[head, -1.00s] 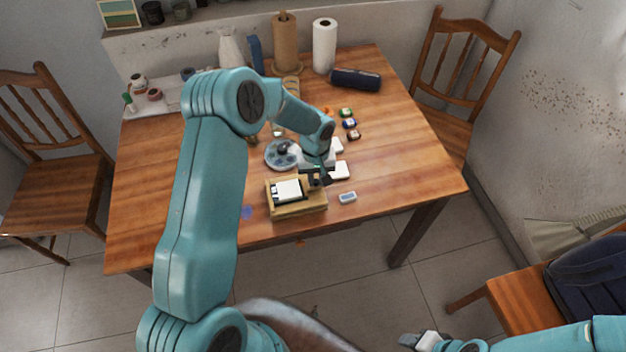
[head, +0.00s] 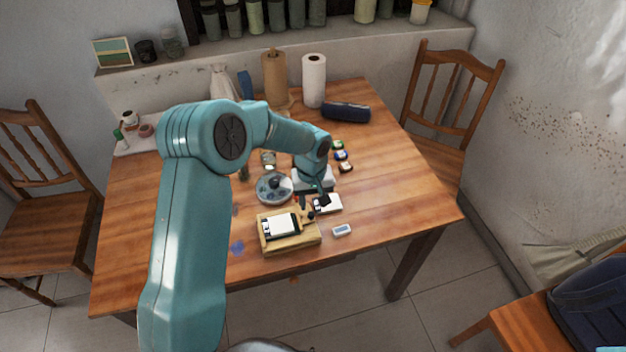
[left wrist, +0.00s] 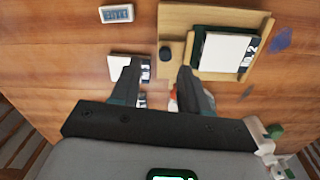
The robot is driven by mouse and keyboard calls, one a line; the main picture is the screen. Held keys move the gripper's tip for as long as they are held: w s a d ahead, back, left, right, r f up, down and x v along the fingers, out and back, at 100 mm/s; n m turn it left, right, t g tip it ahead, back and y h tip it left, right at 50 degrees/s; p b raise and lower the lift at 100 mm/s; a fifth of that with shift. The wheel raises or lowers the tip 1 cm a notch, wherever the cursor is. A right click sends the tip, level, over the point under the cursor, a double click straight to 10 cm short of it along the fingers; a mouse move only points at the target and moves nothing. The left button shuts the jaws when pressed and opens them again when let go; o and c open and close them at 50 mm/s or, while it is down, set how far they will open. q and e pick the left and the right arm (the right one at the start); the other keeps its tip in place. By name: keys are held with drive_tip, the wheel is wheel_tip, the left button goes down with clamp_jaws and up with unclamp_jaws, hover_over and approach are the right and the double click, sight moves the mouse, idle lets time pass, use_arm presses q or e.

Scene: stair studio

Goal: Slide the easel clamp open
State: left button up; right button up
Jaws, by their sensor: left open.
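The small wooden easel box (head: 290,243) lies near the table's front edge, with a white panel (head: 280,226) on it. In the left wrist view the easel (left wrist: 200,13) is at the upper right with its panel (left wrist: 224,52). A dark knob, likely the clamp (left wrist: 165,54), sits on its side by the panel. My left gripper (head: 315,202) is just behind the easel's right back corner. In the left wrist view its open fingers (left wrist: 158,88) point toward the knob, one on each side of its line, with nothing gripped. My right gripper is out of view.
A white block (head: 328,204) lies beside the easel, close to my gripper. A small white eraser-like piece (head: 342,230) is to the right. A round palette (head: 273,188) and several paint jars stand behind.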

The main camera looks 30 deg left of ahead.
sight(312, 213)
use_arm(q)
wheel_tip(312, 213, up, 12)
drive_tip(key=b, duration=0.1)
drive_tip(key=shift+f, duration=0.15)
drive_tip(key=shift+s+a, duration=0.1)
